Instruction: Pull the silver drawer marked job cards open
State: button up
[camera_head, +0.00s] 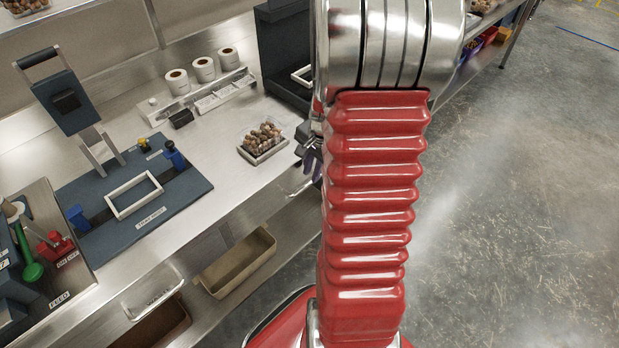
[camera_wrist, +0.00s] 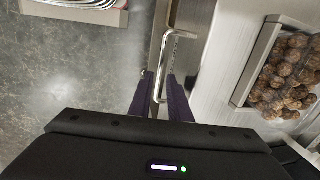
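The silver drawer front (camera_wrist: 197,20) is under the bench edge in the wrist view, with small lettering on it too small to read. Its bright bar handle (camera_wrist: 163,60) stands out from the front. My gripper (camera_wrist: 160,77) has its two dark fingers apart, one on each side of the handle bar, with a visible gap around the bar. In the head view my gripper (camera_head: 311,160) is at the bench's front edge, largely hidden behind my red arm. The drawer looks shut, but most of it is hidden there.
A tray of brown round items (camera_head: 264,152) is on the bench top just above the drawer; it also shows in the wrist view (camera_wrist: 250,65). A tan bin (camera_head: 238,262) sits on the lower shelf. Open concrete floor (camera_head: 520,200) lies in front of the bench.

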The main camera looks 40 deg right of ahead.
aim_at(310, 183)
jog(key=shift+w+f, duration=0.2)
jog(key=shift+f, duration=0.7)
jog(key=shift+w+f, duration=0.15)
jog(key=shift+f, duration=0.75)
jog(key=shift+c, duration=0.5)
grip_shut()
jog(key=shift+a, duration=0.2)
jog(key=shift+d, duration=0.15)
